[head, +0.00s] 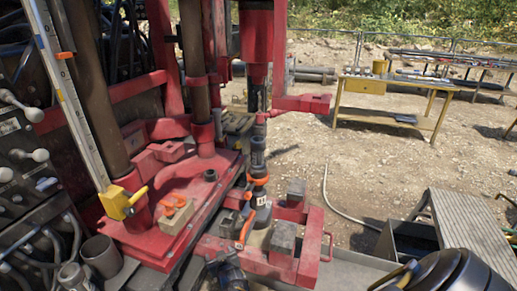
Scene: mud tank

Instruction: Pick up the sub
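No part in view is plainly marked as the sub. A dark upright pipe piece (258,158) with orange bands stands in line below the red drill head (256,35), between the red clamp jaws. A short dark hollow fitting (210,175) sits on the red deck. I cannot tell which of these is the sub.
A red clamp frame (315,245) with grey blocks stands at the front centre. An orange hook-like part (178,206) rests on a block on the deck. Levers and hoses crowd the left. A yellow table (360,86) stands on open gravel behind. Grated steps (470,225) are at right.

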